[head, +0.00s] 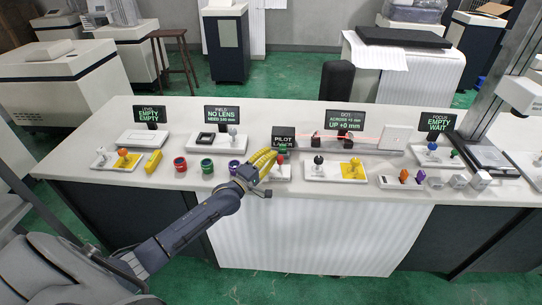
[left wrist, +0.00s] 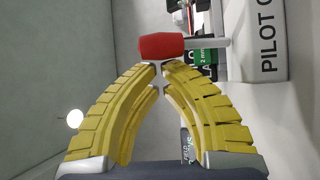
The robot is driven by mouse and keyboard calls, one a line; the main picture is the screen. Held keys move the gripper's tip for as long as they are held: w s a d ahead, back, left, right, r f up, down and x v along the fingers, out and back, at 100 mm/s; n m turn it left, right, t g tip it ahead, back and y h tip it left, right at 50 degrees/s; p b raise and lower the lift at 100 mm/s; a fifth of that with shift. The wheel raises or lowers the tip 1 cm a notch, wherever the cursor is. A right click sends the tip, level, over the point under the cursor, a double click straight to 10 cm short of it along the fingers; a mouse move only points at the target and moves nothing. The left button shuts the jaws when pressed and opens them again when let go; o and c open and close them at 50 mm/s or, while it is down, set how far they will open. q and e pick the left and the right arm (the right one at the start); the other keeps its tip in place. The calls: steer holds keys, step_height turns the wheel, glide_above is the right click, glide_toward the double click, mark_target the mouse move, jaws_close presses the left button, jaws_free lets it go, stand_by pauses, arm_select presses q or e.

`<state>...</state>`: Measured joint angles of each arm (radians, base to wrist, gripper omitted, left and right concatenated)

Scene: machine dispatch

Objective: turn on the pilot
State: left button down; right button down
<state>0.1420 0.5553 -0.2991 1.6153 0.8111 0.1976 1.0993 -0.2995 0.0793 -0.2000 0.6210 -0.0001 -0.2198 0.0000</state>
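White housing (left wrist: 258,40) with partly cut-off PILOT lettering is at the right. My right gripper is not in view.
The front bench edge is mostly clear.

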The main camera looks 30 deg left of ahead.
arm_select(q)
steer(key=s+a, duration=0.1)
steer(key=s, duration=0.1)
steer(key=s+a+f, duration=0.1)
steer(key=s+a, duration=0.1)
steer(key=s, duration=0.1)
steer(key=s+a, duration=0.2)
steer(key=shift+s+a+f, duration=0.15)
steer(key=shift+s+f, duration=0.1)
steer(key=shift+s, duration=0.1)
stand_by(0.6)
